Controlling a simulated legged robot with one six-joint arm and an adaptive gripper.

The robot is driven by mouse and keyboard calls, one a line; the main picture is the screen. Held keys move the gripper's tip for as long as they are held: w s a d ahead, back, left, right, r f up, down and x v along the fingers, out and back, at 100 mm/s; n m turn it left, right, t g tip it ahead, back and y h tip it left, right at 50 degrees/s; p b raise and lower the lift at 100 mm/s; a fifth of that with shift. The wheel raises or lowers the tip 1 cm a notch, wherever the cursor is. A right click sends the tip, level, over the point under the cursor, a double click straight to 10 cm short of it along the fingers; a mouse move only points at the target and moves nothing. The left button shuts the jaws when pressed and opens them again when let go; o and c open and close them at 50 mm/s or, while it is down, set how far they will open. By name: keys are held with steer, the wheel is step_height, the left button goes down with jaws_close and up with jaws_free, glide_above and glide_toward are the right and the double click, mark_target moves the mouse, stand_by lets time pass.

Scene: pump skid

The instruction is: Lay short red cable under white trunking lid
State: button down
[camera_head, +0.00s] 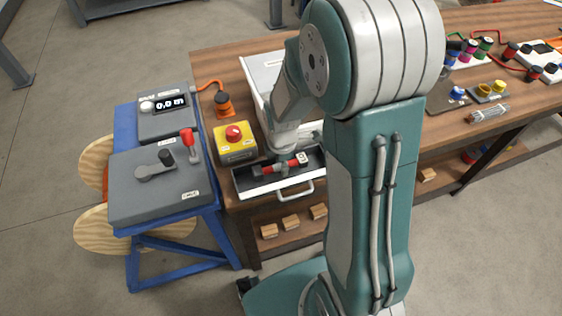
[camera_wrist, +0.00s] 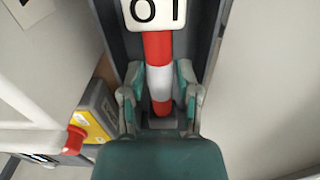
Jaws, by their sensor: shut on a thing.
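A short, thick red piece with a white band (camera_wrist: 159,82) lies lengthwise in a dark, narrow tray in the wrist view. A white label with black characters, cut off at the top edge, sits at its far end. My gripper (camera_wrist: 160,98) has a finger on each side of the piece and is shut on it. In the head view the red piece (camera_head: 271,169) lies in a dark-lined open drawer (camera_head: 250,192) with a pale handle. My gripper (camera_head: 283,150) reaches into this drawer. I cannot make out a white trunking lid or a clearly flexible cable.
A yellow box with a red button (camera_head: 236,143) stands left of the drawer. A grey console (camera_head: 150,195) with a red-handled lever stands farther left. A pale cabinet (camera_head: 257,75) is behind my arm. Coloured connectors (camera_head: 470,48) lie on the wooden bench at right.

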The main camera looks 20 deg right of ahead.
steer(key=shift+d+f, duration=0.25)
steer(key=shift+f, duration=0.2)
steer(key=shift+a+f, duration=0.1)
steer(key=shift+a+f, duration=0.1)
steer(key=shift+f, duration=0.25)
steer(key=shift+f, duration=0.5)
steer(key=shift+c, duration=1.3)
jaws_free()
